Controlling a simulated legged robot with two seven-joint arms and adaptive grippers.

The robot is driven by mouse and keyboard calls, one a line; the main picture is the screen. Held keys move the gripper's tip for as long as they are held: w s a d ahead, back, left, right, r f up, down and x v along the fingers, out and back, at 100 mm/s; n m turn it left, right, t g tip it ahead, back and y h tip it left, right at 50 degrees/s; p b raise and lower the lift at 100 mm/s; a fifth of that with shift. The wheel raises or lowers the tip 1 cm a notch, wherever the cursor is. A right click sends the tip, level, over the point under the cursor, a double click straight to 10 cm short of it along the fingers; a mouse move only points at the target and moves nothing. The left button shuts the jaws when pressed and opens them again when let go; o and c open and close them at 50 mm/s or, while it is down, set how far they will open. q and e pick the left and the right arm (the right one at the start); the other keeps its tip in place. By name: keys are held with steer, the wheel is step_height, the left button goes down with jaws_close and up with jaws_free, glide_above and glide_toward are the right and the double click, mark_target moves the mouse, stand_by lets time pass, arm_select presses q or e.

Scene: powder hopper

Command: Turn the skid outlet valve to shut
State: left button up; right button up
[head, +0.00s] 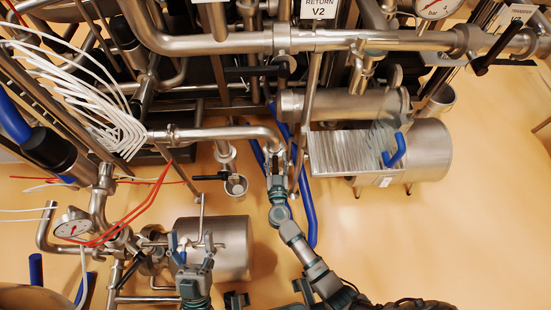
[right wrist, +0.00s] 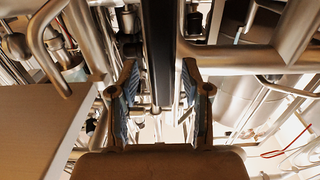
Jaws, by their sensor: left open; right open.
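My right gripper (head: 280,150) is open, pointing up among the pipes at the centre of the head view. In the right wrist view a long black bar (right wrist: 158,45), like a valve lever, runs down between the open fingers (right wrist: 160,78), with gaps on both sides. In the head view, a black lever (head: 210,178) sits beside a short open pipe end (head: 236,186), left of the right gripper. Another black lever (head: 250,72) is higher up. No label shows which is the skid outlet valve. My left gripper (head: 192,244) is open and empty, low left.
A steel cylinder (head: 228,232) lies behind the left gripper. A ribbed steel box (head: 345,152) and drum (head: 425,150) stand right of the right gripper. White hoses (head: 95,105) and a gauge (head: 72,226) are at left. The orange floor is clear at lower right.

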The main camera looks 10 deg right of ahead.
arm_select(q)
steer(key=shift+a, duration=0.1)
arm_select(e)
steer(key=shift+a, duration=0.1)
steer(key=shift+a, duration=0.1)
steer(key=shift+c, duration=1.2)
steer(key=shift+a, duration=0.1)
jaws_close()
arm_select(q)
steer(key=shift+w, duration=0.1)
arm_select(e)
steer(key=shift+d, duration=0.25)
